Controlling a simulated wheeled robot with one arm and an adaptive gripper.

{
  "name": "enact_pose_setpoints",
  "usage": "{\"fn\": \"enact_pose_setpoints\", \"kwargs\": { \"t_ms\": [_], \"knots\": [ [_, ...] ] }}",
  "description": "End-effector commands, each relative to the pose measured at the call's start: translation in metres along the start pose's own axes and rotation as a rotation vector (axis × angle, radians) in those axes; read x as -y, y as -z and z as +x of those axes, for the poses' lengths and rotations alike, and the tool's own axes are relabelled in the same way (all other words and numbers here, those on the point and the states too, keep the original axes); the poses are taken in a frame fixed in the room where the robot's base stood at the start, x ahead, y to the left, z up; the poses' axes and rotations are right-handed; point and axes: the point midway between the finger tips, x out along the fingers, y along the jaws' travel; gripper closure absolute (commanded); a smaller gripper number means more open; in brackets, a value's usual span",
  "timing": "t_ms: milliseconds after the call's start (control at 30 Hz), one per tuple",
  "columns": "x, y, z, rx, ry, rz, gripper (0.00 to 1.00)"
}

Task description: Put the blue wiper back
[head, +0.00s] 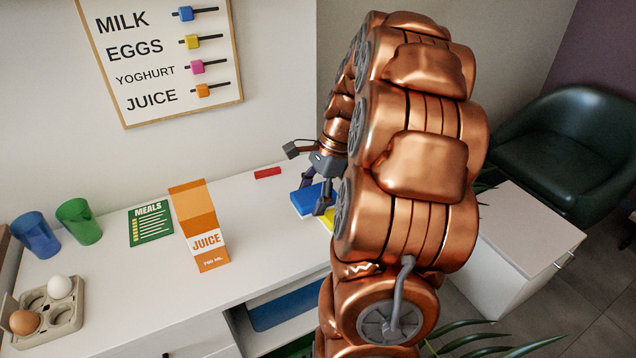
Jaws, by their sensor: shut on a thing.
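A flat blue block (303,202), the only thing here that could be the blue wiper, is at the right part of the white counter. My gripper (315,192) comes in from the right with its fingers at this block and is shut on it. The block's right side is hidden by the fingers and my arm. I cannot tell whether it touches the counter. A yellow piece (327,220) shows just beside and below it, mostly hidden by my arm.
A red block (267,173) lies behind on the white counter (265,220). A juice carton (203,230), green meals card (151,224), two cups and an egg tray stand left. A list board (160,55) with coloured sliders hangs above. An open shelf below holds a blue item (285,308).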

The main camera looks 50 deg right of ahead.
Motion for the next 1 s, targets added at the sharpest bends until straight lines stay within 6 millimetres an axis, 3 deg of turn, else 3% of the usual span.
{"fn": "enact_pose_setpoints", "kwargs": {
  "t_ms": [600,1000],
  "knots": [
    [0.069,0.049,-0.012,-0.002,0.002,0.003,0.66],
    [0.082,0.058,-0.014,-0.001,0.002,0.002,0.66]
  ]
}}
